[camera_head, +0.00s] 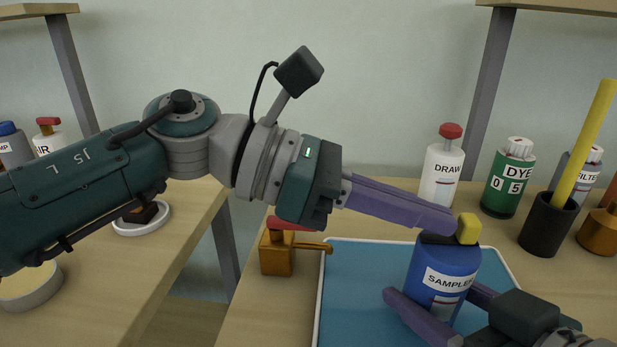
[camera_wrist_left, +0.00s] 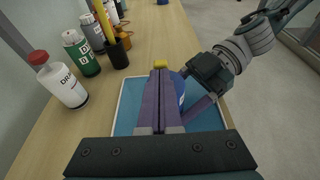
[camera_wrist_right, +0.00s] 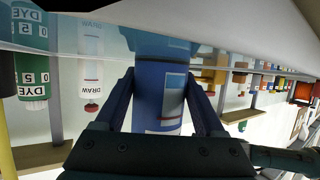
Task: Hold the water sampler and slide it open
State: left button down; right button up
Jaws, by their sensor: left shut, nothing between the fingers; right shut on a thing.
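The water sampler is a blue cylinder (camera_head: 443,268) labelled "SAMPLER", with a black top and a yellow knob (camera_head: 467,229). It stands upright over the blue tray (camera_head: 352,278). My right gripper (camera_head: 430,308) is shut on the sampler's body, one purple finger on each side; the right wrist view shows the body (camera_wrist_right: 158,88) between the fingers. My left gripper (camera_head: 452,225) is shut and empty, its fingertips at the sampler's top beside the yellow knob. In the left wrist view the knob (camera_wrist_left: 160,63) shows just beyond the fingertips; I cannot tell whether they touch.
A DRAW bottle (camera_head: 441,176), a green DYE bottle (camera_head: 508,182) and a black cup (camera_head: 548,224) with a yellow stick stand behind the tray. An orange valve block (camera_head: 277,253) stands left of the tray. A gap separates the left table from this one.

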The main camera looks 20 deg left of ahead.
pick_arm(q)
jog(key=v, duration=1.3)
jog(key=shift+f, duration=0.45)
pick_arm(e)
jog(key=shift+w+d, duration=0.1)
pick_arm(q)
jog(key=shift+a, duration=0.1)
pick_arm(e)
jog(key=o, duration=1.5)
jog(key=shift+d, duration=0.1)
